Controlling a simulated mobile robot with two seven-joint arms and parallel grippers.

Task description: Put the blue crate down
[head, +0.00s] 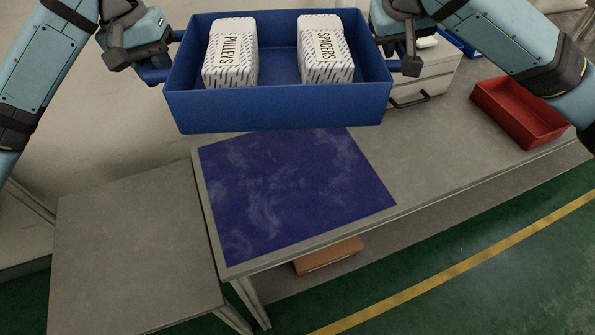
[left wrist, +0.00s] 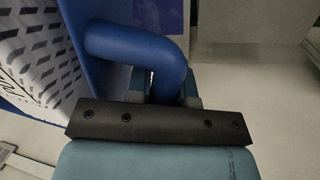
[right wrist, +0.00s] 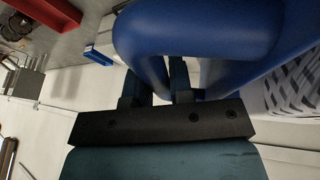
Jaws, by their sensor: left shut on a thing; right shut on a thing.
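The blue crate (head: 280,110) is held up in the air between my two grippers in the head view. It looks roughly level. Inside stand a white box marked PULLEYS (head: 231,55) on the left and a white box marked SPACERS (head: 326,50) on the right. My left gripper (head: 150,68) is shut on the crate's left handle, which shows as a blue bar in the left wrist view (left wrist: 135,42). My right gripper (head: 408,62) is shut on the right handle, also seen in the right wrist view (right wrist: 195,32). A dark blue mat (head: 290,195) lies bare on the table below the crate.
The grey table (head: 440,145) extends right, with a red bin (head: 520,110) and a white drawer unit (head: 425,82) on it. A lower grey table (head: 130,245) at the left is empty. A brown box (head: 328,254) sits beneath the table.

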